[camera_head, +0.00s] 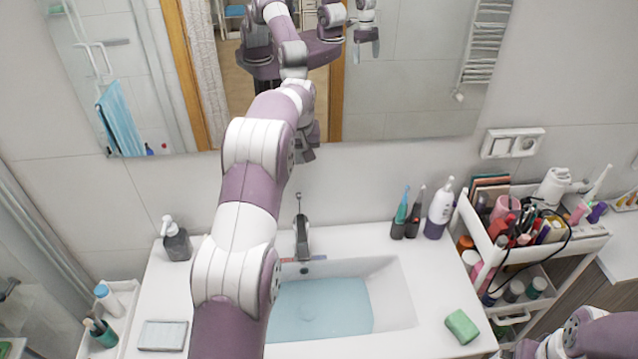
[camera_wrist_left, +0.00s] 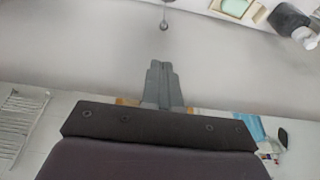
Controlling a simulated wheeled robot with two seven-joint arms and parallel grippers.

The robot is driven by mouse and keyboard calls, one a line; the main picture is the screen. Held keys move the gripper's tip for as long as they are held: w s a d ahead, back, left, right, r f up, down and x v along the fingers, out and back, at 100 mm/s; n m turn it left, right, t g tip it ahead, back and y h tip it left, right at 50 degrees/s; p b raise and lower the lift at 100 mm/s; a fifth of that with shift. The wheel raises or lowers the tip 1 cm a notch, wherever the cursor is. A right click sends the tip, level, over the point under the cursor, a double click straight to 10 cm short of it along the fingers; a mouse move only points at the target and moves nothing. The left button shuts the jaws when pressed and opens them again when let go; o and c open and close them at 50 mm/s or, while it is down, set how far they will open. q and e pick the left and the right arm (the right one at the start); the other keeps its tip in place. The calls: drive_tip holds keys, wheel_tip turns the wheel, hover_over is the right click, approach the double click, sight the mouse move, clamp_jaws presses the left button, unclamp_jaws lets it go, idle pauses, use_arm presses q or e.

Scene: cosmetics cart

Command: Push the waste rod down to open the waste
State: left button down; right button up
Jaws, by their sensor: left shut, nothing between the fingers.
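The waste rod (camera_head: 299,198) is a thin upright rod with a small knob, standing behind the grey faucet (camera_head: 302,240) at the back of the sink. Its round knob also shows near the top of the left wrist view (camera_wrist_left: 164,26). My left gripper (camera_head: 307,154) is up by the wall below the mirror, above the rod and apart from it. In the left wrist view its grey fingers (camera_wrist_left: 161,68) are shut together and empty, with a gap to the knob. The sink (camera_head: 395,293) holds bluish water. My right gripper is out of view; only part of that arm shows.
A soap dispenser (camera_head: 176,240) stands left of the sink. Toothbrushes and a white bottle (camera_head: 439,210) stand at the back right. A green sponge (camera_head: 462,326) lies at the front right. A crowded cart (camera_head: 475,225) is at the right. The mirror (camera_head: 410,90) is close behind my left arm.

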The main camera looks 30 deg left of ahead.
use_arm(q)
drive_tip(key=b, duration=0.3)
approach(299, 193)
drive_tip(key=p+x, duration=0.5)
drive_tip(key=shift+w+a+f, duration=0.1)
drive_tip(key=shift+a+f, duration=0.05)
drive_tip(key=shift+f+p, duration=0.35)
drive_tip(key=shift+f, duration=0.15)
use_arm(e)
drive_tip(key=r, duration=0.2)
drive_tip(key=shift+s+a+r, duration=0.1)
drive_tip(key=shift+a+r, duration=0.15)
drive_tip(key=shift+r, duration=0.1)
use_arm(q)
drive_tip(key=shift+f, duration=0.1)
